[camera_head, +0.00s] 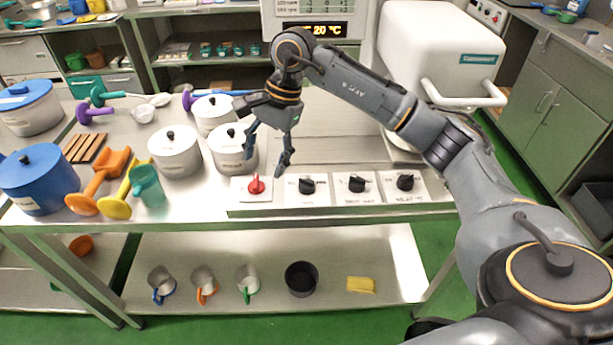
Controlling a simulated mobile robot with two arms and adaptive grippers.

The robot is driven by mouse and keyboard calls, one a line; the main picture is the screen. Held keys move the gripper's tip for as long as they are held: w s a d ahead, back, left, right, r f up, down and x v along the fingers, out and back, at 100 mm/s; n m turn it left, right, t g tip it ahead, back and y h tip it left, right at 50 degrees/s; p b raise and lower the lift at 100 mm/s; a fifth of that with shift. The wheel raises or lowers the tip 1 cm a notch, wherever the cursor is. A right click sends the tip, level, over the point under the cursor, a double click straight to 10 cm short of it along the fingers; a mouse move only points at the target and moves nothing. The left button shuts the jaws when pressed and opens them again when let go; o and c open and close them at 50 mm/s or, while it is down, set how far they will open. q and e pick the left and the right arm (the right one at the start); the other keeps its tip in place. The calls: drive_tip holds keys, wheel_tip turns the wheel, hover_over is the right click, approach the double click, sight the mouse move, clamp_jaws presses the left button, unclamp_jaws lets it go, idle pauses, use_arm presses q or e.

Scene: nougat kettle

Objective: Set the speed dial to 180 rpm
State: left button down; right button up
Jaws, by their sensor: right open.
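A row of control plates runs along the table's front edge. It holds a red knob (256,185) at the left, then a left black dial (307,185), a middle black dial (357,184) and a right black dial (405,182). The print is too small to tell which is the speed dial or what values they point to. My right gripper (266,162) hangs open and empty above and behind the gap between the red knob and the left black dial, fingers pointing down. It appears apart from both. My left gripper is not in view.
Lidded pots (175,152), a teal jug (147,186) and scoops (118,200) crowd the table's left. A white machine (440,60) stands back right. A display (314,30) reads 20 °C. The steel surface behind the dials (345,150) is clear. Mugs (204,283) stand on the lower shelf.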

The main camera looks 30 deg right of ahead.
sight(307, 180)
drive_tip(key=d+r+h, duration=0.3)
drive_tip(key=d+h, duration=0.1)
drive_tip(key=d, duration=0.6)
drive_tip(key=shift+g, duration=0.3)
drive_tip(key=f, duration=0.4)
drive_tip(key=f+p, duration=0.1)
drive_tip(key=f, duration=0.4)
drive_tip(key=s+f+p, duration=0.1)
drive_tip(key=f, duration=0.3)
drive_tip(key=shift+a+f, duration=0.25)
drive_tip(key=shift+f, duration=0.05)
drive_tip(key=shift+c, duration=0.5)
drive_tip(key=c, duration=1.1)
